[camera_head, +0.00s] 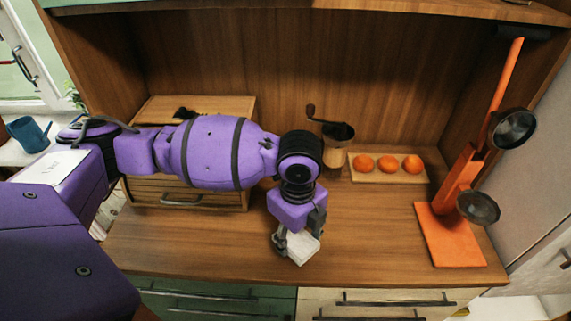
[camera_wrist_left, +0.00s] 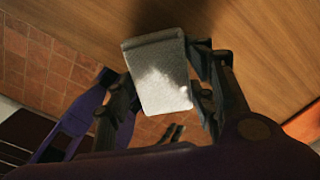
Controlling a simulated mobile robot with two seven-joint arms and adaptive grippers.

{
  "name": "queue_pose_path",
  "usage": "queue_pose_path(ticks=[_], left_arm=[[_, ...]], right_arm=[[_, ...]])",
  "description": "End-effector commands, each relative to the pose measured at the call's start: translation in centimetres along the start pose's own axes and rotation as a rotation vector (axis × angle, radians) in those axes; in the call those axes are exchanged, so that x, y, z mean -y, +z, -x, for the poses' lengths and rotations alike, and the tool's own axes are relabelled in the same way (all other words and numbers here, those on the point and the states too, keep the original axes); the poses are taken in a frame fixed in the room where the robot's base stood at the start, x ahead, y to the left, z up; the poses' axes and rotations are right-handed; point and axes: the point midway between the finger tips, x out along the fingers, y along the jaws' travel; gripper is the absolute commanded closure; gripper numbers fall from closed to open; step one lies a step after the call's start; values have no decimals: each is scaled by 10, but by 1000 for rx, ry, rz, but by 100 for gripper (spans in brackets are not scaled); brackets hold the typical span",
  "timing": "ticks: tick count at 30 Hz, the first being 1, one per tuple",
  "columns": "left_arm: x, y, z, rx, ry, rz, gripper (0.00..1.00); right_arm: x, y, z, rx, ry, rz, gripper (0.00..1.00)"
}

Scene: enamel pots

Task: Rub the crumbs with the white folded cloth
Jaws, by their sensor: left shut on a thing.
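The white folded cloth (camera_head: 301,247) is in my left gripper (camera_head: 297,238), near the front edge of the wooden counter. In the left wrist view the cloth (camera_wrist_left: 160,75) shows as a pale block between the two dark fingers of my left gripper (camera_wrist_left: 160,85), which are shut on it. The cloth is at or just above the counter; I cannot tell whether it touches. I cannot make out crumbs in either view. My right gripper is not in view.
A hand grinder (camera_head: 336,145) stands at the back beside a wooden tray (camera_head: 388,179) with three oranges (camera_head: 388,164). An orange stand (camera_head: 452,235) with dark pans is on the right. A wooden drawer box (camera_head: 225,199) is behind my left arm. Bare counter lies right of the cloth.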

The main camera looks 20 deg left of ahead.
Motion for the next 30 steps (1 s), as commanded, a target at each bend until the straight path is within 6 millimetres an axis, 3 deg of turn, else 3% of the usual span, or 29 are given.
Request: queue_pose_path(ticks=[1,7,14,30], left_arm=[[1,0,12,4,-10,1,74],[-3,-3,26,3,-8,5,74],[-6,-4,25,0,0,6,74],[-5,-4,25,0,-2,6,74]], right_arm=[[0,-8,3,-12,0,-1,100],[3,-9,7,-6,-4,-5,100],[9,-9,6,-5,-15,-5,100],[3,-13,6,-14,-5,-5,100]])
